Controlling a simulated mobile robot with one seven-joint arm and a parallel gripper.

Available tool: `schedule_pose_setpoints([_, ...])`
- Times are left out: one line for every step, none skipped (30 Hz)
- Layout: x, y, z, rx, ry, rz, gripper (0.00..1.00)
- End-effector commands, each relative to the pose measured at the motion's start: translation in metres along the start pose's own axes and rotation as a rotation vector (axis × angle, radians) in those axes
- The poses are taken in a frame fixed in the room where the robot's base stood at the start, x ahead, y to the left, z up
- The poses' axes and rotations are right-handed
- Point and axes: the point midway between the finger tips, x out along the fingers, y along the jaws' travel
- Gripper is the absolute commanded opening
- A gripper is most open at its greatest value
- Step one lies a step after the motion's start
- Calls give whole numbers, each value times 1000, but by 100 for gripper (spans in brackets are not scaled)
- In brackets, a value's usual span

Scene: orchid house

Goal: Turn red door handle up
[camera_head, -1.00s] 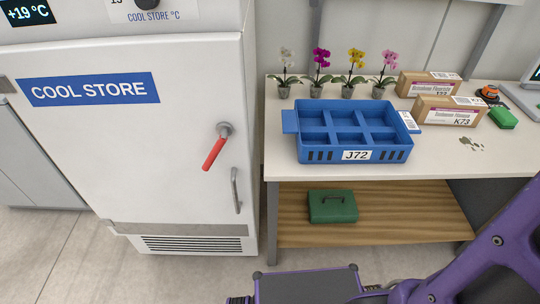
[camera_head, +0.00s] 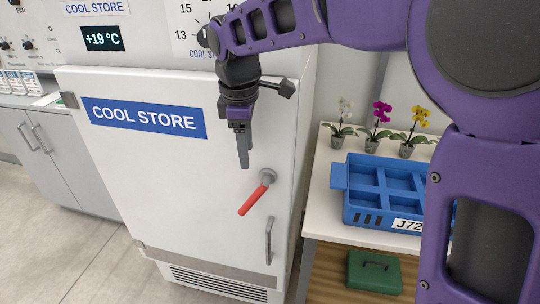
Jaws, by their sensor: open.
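The red door handle (camera_head: 254,199) is on the right side of the white cool store door (camera_head: 165,165). It slopes down to the left from a grey pivot (camera_head: 268,176). My gripper (camera_head: 244,160) is in front of the door, above and a little left of the handle, with its fingers pointing down. I see a gap between the fingertips and the handle in the picture. The fingers overlap in this view, and nothing shows between them. The handle is in full view.
A grey vertical pull (camera_head: 268,240) is below the red handle. To the right, a bench (camera_head: 325,190) holds a blue divided crate (camera_head: 365,215) and potted orchids (camera_head: 378,125). A green box (camera_head: 374,272) is on the shelf below. My arm hides the bench's right part.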

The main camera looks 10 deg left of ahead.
Motion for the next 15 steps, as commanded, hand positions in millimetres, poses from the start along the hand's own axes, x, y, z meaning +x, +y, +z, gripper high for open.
schedule_pose_setpoints([7, -1, 0, -2, 5, -13, 57])
schedule_pose_setpoints([8, -2, 0, -4, 8, -16, 57])
schedule_pose_setpoints([10, -3, -1, -6, 10, -19, 57])
schedule_pose_setpoints([12, -3, -1, -7, 11, -21, 57])
schedule_pose_setpoints([15, -3, -1, -8, 11, -21, 57])
schedule_pose_setpoints([19, -3, -1, -9, 11, -22, 57])
schedule_pose_setpoints([23, -4, -1, -9, 11, -22, 57])
schedule_pose_setpoints([28, -4, -1, -9, 10, -22, 57])
schedule_pose_setpoints([35, -4, -1, -10, 9, -23, 57])
schedule_pose_setpoints([41, -4, -1, -10, 10, -23, 57])
schedule_pose_setpoints([47, -4, -2, -10, 10, -22, 57])
schedule_pose_setpoints([56, -5, -2, -10, 9, -24, 57])
schedule_pose_setpoints([63, -5, -2, -9, 10, -24, 57])
schedule_pose_setpoints([69, -5, -2, -9, 9, -24, 57])
schedule_pose_setpoints([78, -5, -2, -9, 10, -23, 57])
